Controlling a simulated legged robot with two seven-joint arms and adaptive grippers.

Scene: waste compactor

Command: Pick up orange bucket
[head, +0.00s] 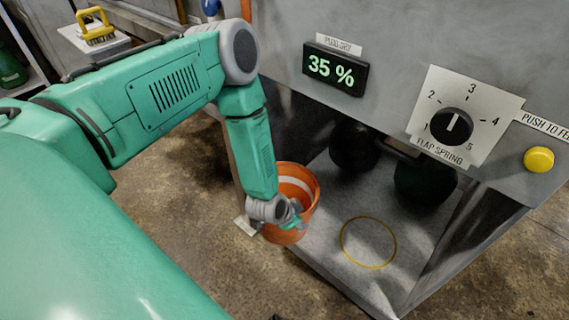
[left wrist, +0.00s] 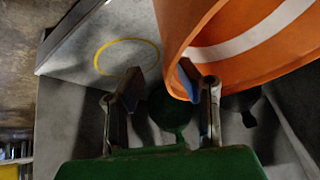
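The orange bucket (head: 309,187) with a white stripe stands upright at the left front edge of the compactor's bay. My left gripper (head: 292,219) is at the bucket's near side, low against it, and partly covers it. In the left wrist view the bucket (left wrist: 255,45) fills the upper right. There the left gripper (left wrist: 163,82) has its two fingers apart. The bucket's edge comes down by the tip of the right finger, and I cannot tell whether they touch. Nothing is clamped between the fingers. My right gripper is in neither view.
A yellow ring (head: 368,243) is marked on the bay's grey floor (head: 325,235). Two dark round objects (head: 354,146) (head: 424,180) are at the back of the bay. Above is a panel with a "35 %" display (head: 335,69), a dial (head: 452,125) and a yellow button (head: 538,159).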

